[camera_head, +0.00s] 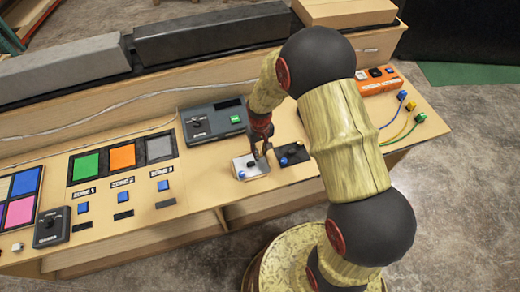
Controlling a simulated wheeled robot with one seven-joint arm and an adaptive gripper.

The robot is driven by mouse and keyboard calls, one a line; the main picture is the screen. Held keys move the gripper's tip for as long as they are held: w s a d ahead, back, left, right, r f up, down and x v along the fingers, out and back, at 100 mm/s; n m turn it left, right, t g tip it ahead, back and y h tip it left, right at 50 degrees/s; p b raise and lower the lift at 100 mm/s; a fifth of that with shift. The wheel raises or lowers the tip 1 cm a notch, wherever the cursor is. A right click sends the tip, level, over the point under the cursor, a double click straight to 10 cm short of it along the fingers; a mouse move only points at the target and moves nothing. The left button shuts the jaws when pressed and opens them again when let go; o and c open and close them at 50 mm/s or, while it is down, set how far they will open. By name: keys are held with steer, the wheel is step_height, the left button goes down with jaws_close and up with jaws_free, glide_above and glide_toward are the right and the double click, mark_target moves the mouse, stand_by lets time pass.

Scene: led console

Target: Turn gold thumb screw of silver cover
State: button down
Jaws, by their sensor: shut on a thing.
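The silver cover (241,160) is a small light-grey plate on the wooden console top, left of a black plate. A blue knob shows near its front edge. My gripper (261,152) points down at the right part of the silver cover, its fingertips closed together there. The gold thumb screw cannot be made out; it seems to be hidden between the fingers. My arm comes in from the right and covers part of the console behind.
The black plate (294,162) with a blue knob sits close to the right of my gripper. Zone buttons (122,197) lie left. An orange box (379,79) and coloured cables are at right.

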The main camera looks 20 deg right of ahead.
steer(key=n+p, duration=0.1)
steer(key=n, duration=0.4)
steer(key=shift+s+f+n+p, duration=0.1)
steer(key=shift+s+n+p, duration=0.05)
steer(key=shift+n+p, duration=0.2)
steer(key=n+p, duration=0.1)
steer(key=n, duration=0.3)
steer(key=n+p, duration=0.1)
steer(key=n, duration=0.4)
steer(key=shift+n, duration=0.35)
steer(key=n+p, duration=0.1)
steer(key=n, duration=0.3)
steer(key=shift+s+f, duration=0.1)
steer(key=shift+n, duration=0.3)
steer(key=c, duration=2.1)
jaws_free()
steer(key=o, duration=0.4)
steer(key=shift+c, duration=0.2)
steer(key=shift+o, duration=0.4)
steer(key=shift+w, duration=0.2)
